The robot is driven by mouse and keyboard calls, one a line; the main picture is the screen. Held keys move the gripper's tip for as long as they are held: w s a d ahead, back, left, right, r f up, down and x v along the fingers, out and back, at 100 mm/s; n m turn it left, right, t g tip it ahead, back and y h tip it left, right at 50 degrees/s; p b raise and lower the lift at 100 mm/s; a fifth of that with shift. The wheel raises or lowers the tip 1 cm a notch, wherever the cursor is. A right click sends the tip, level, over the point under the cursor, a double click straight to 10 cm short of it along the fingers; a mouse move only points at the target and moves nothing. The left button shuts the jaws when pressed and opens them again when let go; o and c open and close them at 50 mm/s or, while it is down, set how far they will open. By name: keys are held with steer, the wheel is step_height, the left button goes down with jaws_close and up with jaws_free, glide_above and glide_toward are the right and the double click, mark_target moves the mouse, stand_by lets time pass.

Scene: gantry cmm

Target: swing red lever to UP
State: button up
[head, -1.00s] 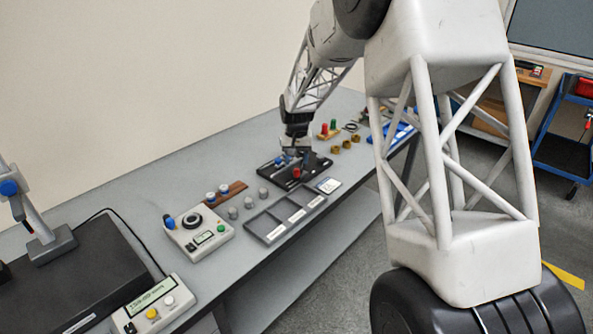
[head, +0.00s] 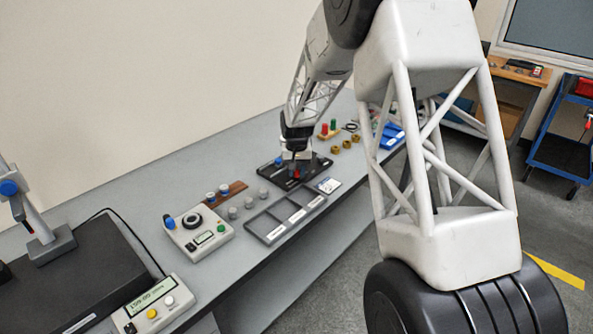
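The red lever (head: 297,174) shows as a small red part on a black plate (head: 318,169) on the bench, and its exact angle is too small to tell. A blue part (head: 278,161) sits on the same plate, to the left. My gripper (head: 296,165) points down over the plate, right at the red part. Its fingers are small and dark here, so I cannot tell whether they are open, shut or touching the lever. The gripper hides part of the plate behind it.
A grey three-compartment tray (head: 287,217) and a control box (head: 200,231) lie in front and to the left. Small grey knobs (head: 248,202) stand beside the tray. Red and green pegs (head: 328,129) and brass rings (head: 345,144) lie behind, to the right.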

steer(key=c, duration=0.4)
steer(key=shift+c, duration=0.2)
